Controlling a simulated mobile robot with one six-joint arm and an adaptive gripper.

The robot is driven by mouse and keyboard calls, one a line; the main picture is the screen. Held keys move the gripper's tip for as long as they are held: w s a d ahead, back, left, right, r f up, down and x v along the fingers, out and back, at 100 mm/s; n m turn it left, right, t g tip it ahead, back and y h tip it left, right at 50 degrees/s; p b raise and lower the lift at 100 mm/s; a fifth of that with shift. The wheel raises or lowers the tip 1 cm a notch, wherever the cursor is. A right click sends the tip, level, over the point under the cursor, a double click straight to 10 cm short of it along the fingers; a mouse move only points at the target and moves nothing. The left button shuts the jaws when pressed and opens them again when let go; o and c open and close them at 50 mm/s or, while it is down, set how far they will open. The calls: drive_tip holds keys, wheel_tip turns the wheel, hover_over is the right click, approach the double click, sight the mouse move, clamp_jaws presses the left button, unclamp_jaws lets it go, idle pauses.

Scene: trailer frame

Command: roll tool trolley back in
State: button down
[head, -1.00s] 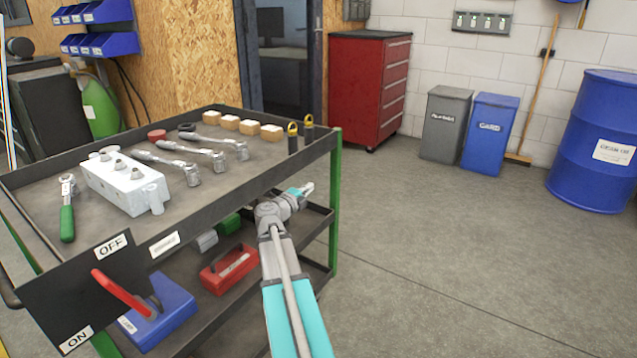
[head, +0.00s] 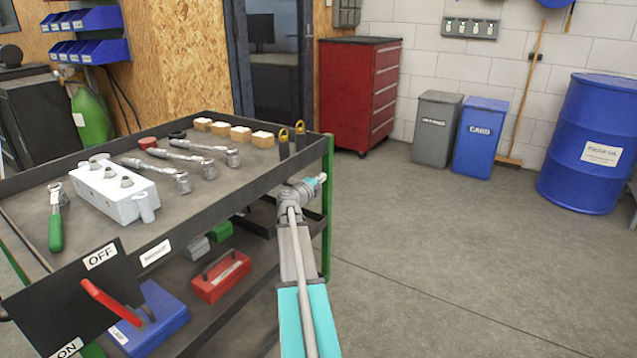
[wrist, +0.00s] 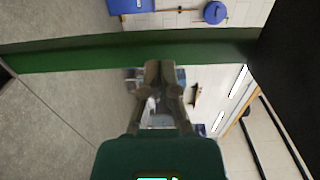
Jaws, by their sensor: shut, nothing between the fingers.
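A dark trolley with green corner posts (head: 328,235) fills the left of the head view. Its upper tray (head: 85,228) carries ratchets, blocks and a pale grey cast part. The trolley's green post (wrist: 75,52) runs across the wrist view. My gripper (head: 318,181) is at the trolley's right-hand end, by the post and below the upper tray's rim. In the wrist view my gripper (wrist: 160,68) is shut and empty, with its fingertips overlapping the post. I cannot tell whether they touch it. The trolley's wheels are out of view.
A black board with a red lever (head: 112,303), marked OFF and ON, stands at the trolley's near side. A red drawer cabinet (head: 345,95), grey bin (head: 435,130), blue bin (head: 480,140) and blue drum (head: 585,140) line the wall. The floor at right is clear.

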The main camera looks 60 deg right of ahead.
drive_tip(key=shift+d, duration=0.4)
